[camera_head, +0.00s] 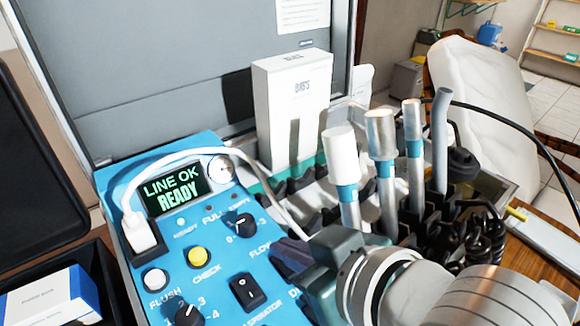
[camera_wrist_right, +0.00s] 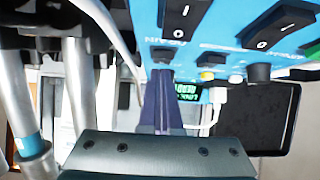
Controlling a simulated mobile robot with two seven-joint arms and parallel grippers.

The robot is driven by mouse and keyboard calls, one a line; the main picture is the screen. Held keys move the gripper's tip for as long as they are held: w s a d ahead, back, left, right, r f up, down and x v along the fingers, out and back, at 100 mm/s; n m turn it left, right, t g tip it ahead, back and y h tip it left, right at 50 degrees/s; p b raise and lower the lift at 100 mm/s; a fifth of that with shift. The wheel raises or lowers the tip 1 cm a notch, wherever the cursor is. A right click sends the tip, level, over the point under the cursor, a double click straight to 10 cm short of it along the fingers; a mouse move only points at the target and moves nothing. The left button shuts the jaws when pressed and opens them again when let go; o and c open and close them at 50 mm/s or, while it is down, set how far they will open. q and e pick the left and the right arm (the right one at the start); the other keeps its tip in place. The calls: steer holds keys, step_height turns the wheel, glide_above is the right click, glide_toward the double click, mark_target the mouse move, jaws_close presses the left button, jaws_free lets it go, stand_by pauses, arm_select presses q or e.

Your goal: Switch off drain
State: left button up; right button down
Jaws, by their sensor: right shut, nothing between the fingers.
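The blue control panel (camera_head: 222,262) carries knobs, buttons and rocker switches. In the head view my right gripper (camera_head: 288,258), its dark fingers shut and empty, hangs over the panel's right side. The start of a "D" label shows beside it, and my wrist hides the area past that. In the right wrist view the drain switch (camera_wrist_right: 183,14), a black rocker marked I and O, is at the top edge, with an upside-down label near it. The shut fingers (camera_wrist_right: 160,82) end below it in the picture, apart from it. I cannot tell its position. My left gripper is out of view.
The aspirator switch (camera_head: 247,291) lies left of my right gripper. The flow knob (camera_head: 240,225) is above it. Several handpieces (camera_head: 342,165) stand in holders at right, close to my wrist. A white cable (camera_head: 262,172) loops over the panel. A white box (camera_head: 292,105) stands behind.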

steer(key=shift+w+a+r, duration=0.15)
steer(key=shift+w+a, duration=0.1)
steer(key=shift+r+p, duration=0.5)
steer(key=shift+p, duration=0.05)
step_height(320, 180, up, 4)
steer(key=p, duration=0.4)
steer(key=shift+w+r+p, duration=0.15)
steer(key=shift+r+p, duration=0.1)
steer(key=shift+p, duration=0.15)
steer(key=r+p+v, duration=0.1)
steer(key=v, duration=0.8)
steer(key=shift+w+a, duration=0.25)
